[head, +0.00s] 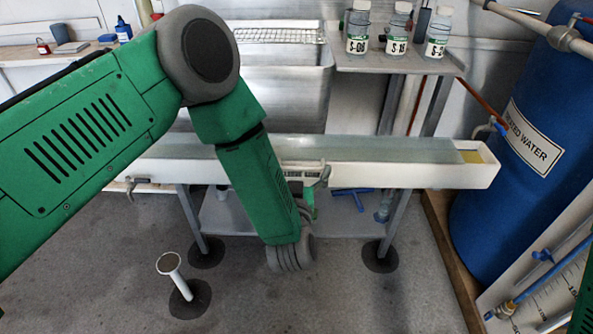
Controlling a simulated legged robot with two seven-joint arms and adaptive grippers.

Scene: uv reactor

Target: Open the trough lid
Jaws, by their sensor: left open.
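The long white trough (400,178) runs across the middle of the head view on a metal stand. Its grey, see-through lid (390,150) lies flat along the top. The trough's right end shows a small yellowish patch beyond the lid. My left arm comes in from the left, bends high and hangs down in front of the trough, covering part of it and the lid. My left gripper (318,178) is open by the trough's front face, just right of my forearm and partly hidden by it. I cannot tell whether it touches the lid or trough. My right gripper is out of view.
A blue treated water barrel (520,130) stands close at the right. Several labelled bottles (398,30) stand on a metal shelf (400,62) behind the trough. The floor at front centre is clear.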

